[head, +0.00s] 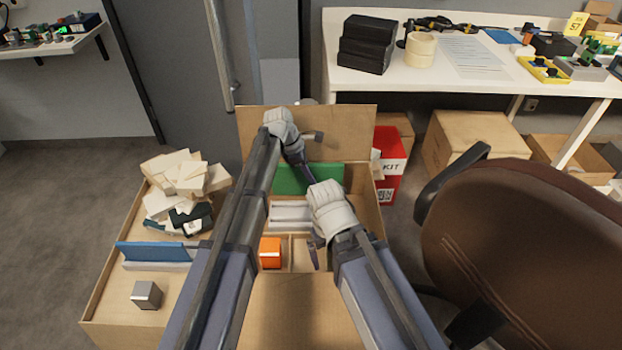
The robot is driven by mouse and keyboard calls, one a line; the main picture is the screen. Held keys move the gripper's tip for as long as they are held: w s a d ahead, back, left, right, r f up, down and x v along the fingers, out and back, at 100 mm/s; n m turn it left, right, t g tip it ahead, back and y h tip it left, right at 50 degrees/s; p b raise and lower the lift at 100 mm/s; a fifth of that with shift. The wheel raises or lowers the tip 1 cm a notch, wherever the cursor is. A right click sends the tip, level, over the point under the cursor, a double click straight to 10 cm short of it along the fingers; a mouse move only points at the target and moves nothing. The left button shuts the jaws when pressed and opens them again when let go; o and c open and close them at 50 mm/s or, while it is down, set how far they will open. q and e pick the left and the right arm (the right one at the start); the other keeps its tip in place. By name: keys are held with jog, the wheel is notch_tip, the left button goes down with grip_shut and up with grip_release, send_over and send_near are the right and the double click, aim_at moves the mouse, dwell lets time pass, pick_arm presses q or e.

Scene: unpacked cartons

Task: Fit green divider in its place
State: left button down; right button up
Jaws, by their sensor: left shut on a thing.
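The green divider (290,179) stands upright across the far part of the open carton (376,212). My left gripper (311,181) reaches down from above and is shut on the divider near its middle. The divider's lower edge is hidden behind pale parts, so I cannot tell whether it sits in a slot. My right gripper (315,253) points down into the near right part of the carton, apart from the divider. Its fingers are partly hidden by my wrist, and their opening is unclear.
Pale strips (288,214) and an orange block (270,252) lie inside the carton. A tray at left holds foam pieces (185,175), a blue panel (155,252) and a grey cube (147,294). A brown chair (530,240) and a red box (389,165) stand at right.

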aim_at(301, 179)
pick_arm(q)
jog(key=shift+f+b, duration=2.25)
jog(key=shift+f, duration=0.05)
pick_arm(e)
jog(key=shift+f, duration=2.25)
pick_arm(q)
jog(key=shift+f, duration=0.2)
pick_arm(e)
jog(key=shift+f, duration=0.2)
pick_arm(q)
jog(key=shift+f+b, duration=2)
jog(key=shift+b, duration=0.25)
pick_arm(e)
jog(key=shift+f, duration=2)
pick_arm(q)
jog(key=shift+f, duration=0.1)
pick_arm(e)
jog(key=shift+f, duration=0.1)
pick_arm(q)
jog(key=c, duration=0.7)
grip_release()
pick_arm(e)
jog(key=shift+a, duration=0.1)
